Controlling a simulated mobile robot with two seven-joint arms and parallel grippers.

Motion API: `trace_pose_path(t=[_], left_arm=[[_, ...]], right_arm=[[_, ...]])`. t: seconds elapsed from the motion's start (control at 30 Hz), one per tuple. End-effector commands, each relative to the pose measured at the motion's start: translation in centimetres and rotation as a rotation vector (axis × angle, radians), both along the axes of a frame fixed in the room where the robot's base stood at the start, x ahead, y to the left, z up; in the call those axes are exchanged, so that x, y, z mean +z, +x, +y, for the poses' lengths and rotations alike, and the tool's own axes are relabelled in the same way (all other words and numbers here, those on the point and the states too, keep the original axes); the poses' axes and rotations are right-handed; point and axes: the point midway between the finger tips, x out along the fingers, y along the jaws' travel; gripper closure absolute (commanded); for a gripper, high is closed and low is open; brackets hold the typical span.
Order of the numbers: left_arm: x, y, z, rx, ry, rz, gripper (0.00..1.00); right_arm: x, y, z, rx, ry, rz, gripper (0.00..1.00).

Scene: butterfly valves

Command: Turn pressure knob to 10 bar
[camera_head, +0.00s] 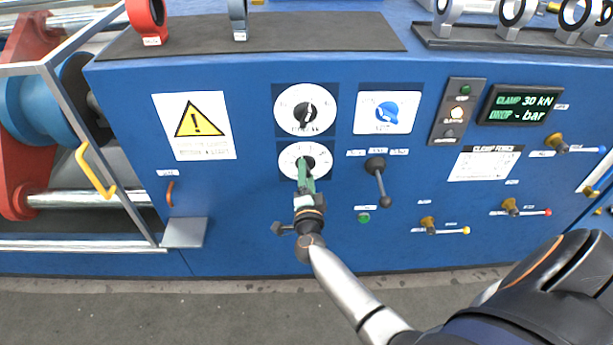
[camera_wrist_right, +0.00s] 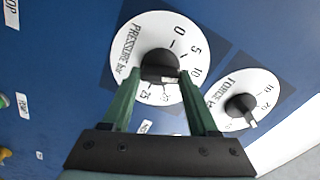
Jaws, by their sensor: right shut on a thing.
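The pressure dial is a white disc (camera_head: 288,157) with a black knob (camera_head: 309,163) at its centre, the lower of two stacked dials on the blue panel. In the right wrist view the knob (camera_wrist_right: 158,64) shows larger, and the dial (camera_wrist_right: 137,30) reads "PRESSURE bar" with 0, 5, 10 and higher numbers up to 25. My right gripper (camera_head: 305,168) has green fingers, which also show in the right wrist view (camera_wrist_right: 160,80). It is shut on the knob, one finger on each side. The fingers hide part of the scale, and I cannot tell the pointer's setting. My left gripper is out of view.
The force dial (camera_head: 306,108) sits just above. A blue knob (camera_head: 388,112) and a black lever (camera_head: 379,180) are to the right. The display (camera_head: 519,104) reads "CLAMP 30 kN, DROP - bar". A small ledge (camera_head: 185,232) juts out at lower left.

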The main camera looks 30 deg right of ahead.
Motion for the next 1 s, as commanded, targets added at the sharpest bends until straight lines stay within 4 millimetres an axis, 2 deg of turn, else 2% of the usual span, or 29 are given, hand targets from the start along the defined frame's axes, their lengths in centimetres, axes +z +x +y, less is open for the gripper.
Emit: trace_pose_path(t=[0.67,0.7,0.93,1.0], left_arm=[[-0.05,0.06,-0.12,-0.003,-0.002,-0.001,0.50],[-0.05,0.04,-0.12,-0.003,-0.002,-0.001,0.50],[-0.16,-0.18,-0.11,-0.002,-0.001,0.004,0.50],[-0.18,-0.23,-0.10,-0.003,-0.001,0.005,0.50]], right_arm=[[-0.16,-0.08,0.00,-0.001,0.052,-0.028,0.96],[-0.16,-0.07,0.00,-0.001,0.052,-0.028,0.37],[-0.09,-0.04,0.00,-0.001,0.051,-0.029,0.11],[-0.07,-0.03,-0.01,0.000,0.050,-0.030,0.10]])
